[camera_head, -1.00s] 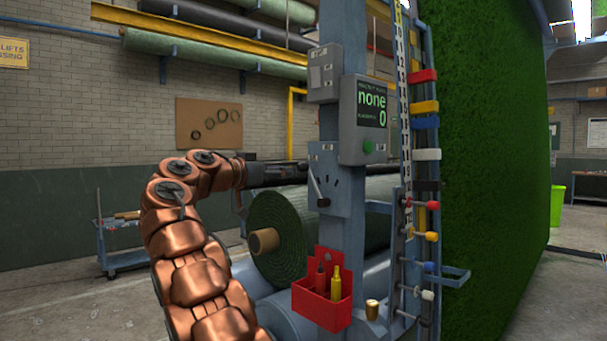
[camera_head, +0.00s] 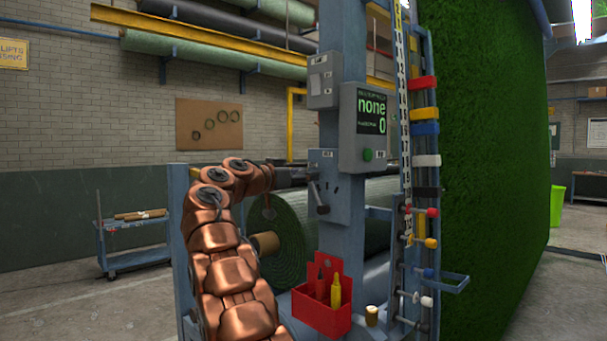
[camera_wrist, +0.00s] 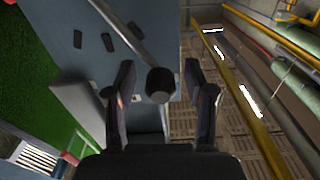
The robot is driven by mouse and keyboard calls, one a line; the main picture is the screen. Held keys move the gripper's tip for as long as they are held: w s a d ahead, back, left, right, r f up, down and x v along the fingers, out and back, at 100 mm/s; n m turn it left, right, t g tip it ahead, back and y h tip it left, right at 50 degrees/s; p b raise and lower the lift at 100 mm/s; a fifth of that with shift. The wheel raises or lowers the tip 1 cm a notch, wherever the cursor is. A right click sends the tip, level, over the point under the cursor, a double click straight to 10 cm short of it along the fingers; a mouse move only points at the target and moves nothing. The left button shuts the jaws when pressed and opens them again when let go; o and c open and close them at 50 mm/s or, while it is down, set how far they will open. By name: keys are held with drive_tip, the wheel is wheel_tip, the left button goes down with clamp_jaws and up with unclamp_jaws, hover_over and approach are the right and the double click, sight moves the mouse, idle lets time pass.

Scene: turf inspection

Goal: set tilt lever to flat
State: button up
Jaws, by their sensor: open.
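The tilt lever (camera_head: 318,197) is a thin metal rod with a dark knob, on a blue-grey plate (camera_head: 329,204) on the machine's post. In the head view it slants down and slightly right. In the wrist view its rod runs from the top to a black knob (camera_wrist: 160,84), which lies between my fingers with gaps on both sides. Dark marks (camera_wrist: 78,40) show on the plate there. My gripper (camera_head: 308,178) is open at the plate's left side; its fingers (camera_wrist: 160,75) flank the knob without visible contact. Part of the lever's upper end is hidden by my gripper.
A display box (camera_head: 365,125) reading "none 0" sits above the plate. A red holder (camera_head: 322,314) with tools hangs below. A green turf roll (camera_head: 292,245) lies behind. Coloured clips (camera_head: 425,128) line a rail on the right, beside a turf wall (camera_head: 490,180).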

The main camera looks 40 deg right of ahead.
drive_tip(key=shift+c, duration=0.2)
clamp_jaws()
drive_tip(key=shift+f, duration=0.1)
idle(0.4)
